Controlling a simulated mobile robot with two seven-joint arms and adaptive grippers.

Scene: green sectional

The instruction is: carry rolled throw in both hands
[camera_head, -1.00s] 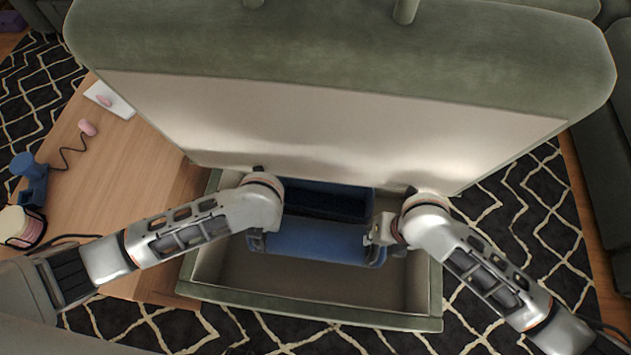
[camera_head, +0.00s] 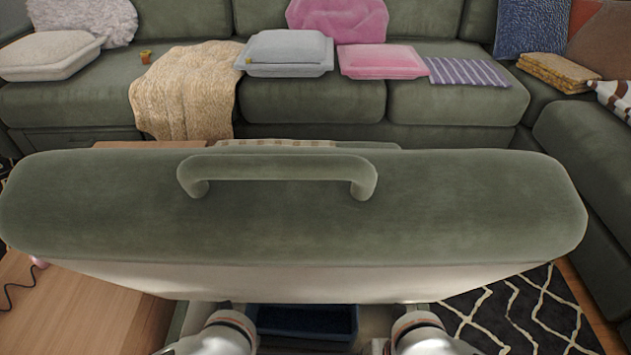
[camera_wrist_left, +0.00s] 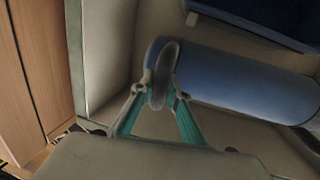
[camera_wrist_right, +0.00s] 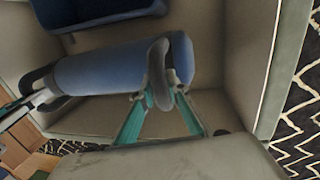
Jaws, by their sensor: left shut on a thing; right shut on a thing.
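The rolled throw is a blue cylinder (camera_wrist_left: 235,82) lying crosswise inside the open storage ottoman in the left wrist view. It also shows in the right wrist view (camera_wrist_right: 110,70). My left gripper (camera_wrist_left: 163,75) is shut on one end of the roll. My right gripper (camera_wrist_right: 159,75) is shut on the other end. In the head view the roll and both gripper tips are hidden below the frame; only my wrists show at the bottom. The ottoman's green lid (camera_head: 300,225), with a loop handle (camera_head: 277,168), stands raised in front.
A dark blue bin (camera_head: 305,320) sits inside the ottoman beyond the roll. The ottoman's pale side walls (camera_wrist_right: 250,60) are close to the grippers. A wooden table (camera_head: 70,305) stands at left.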

